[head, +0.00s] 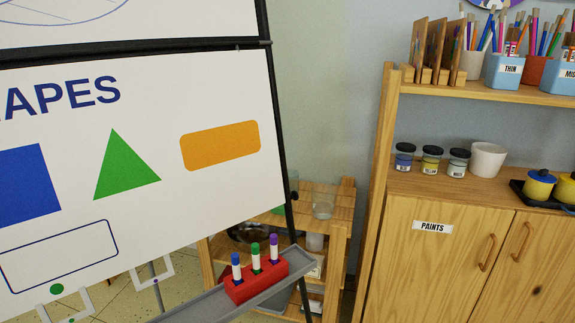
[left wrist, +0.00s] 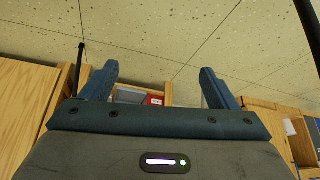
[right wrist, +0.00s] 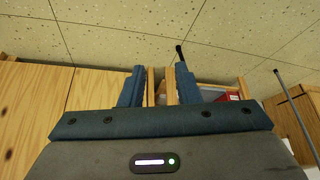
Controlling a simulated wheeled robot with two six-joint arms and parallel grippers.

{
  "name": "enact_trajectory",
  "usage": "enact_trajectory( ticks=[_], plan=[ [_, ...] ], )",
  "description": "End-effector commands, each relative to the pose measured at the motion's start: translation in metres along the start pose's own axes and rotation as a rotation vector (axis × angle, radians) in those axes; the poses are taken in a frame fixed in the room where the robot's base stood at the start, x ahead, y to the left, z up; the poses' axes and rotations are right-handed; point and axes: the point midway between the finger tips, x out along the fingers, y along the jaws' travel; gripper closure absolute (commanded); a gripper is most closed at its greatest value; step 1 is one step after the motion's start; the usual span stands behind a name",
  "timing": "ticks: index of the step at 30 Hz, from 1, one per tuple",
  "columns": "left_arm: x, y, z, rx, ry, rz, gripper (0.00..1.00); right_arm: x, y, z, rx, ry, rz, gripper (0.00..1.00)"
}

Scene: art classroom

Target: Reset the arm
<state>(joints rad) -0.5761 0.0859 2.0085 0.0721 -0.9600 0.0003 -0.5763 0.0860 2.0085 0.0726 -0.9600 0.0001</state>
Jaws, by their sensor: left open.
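My left gripper (left wrist: 158,85) shows in the left wrist view with its two blue fingers wide apart and nothing between them. My right gripper (right wrist: 160,84) shows in the right wrist view. Its fingers stand closer together, with a clear gap and nothing seen held; wooden posts show behind the gap. Neither gripper nor arm shows in the head view, so their places relative to the furniture there cannot be told.
A whiteboard with shapes (head: 200,200) stands at the left. Its grey ledge (head: 200,308) carries a red holder (head: 264,282) with three markers. A wooden cabinet (head: 420,270) stands at the right, with paint jars (head: 432,160) on it. A low wooden shelf (head: 335,235) stands behind.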

Motion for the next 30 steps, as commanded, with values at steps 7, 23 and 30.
enact_trajectory(
  ticks=[7, 23, 30],
  plan=[
    [0.057, -0.018, 0.065, -0.002, -0.134, -0.037, 0.18, 0.057, 0.018, 0.064, 0.002, -0.134, 0.037, 0.70],
    [0.093, -0.040, 0.211, 0.016, -0.344, -0.076, 0.18, 0.093, 0.041, 0.212, -0.016, -0.345, 0.077, 0.70],
    [0.094, -0.041, 0.216, 0.017, -0.350, -0.077, 0.18, 0.094, 0.041, 0.216, -0.017, -0.350, 0.077, 0.70]
  ],
)
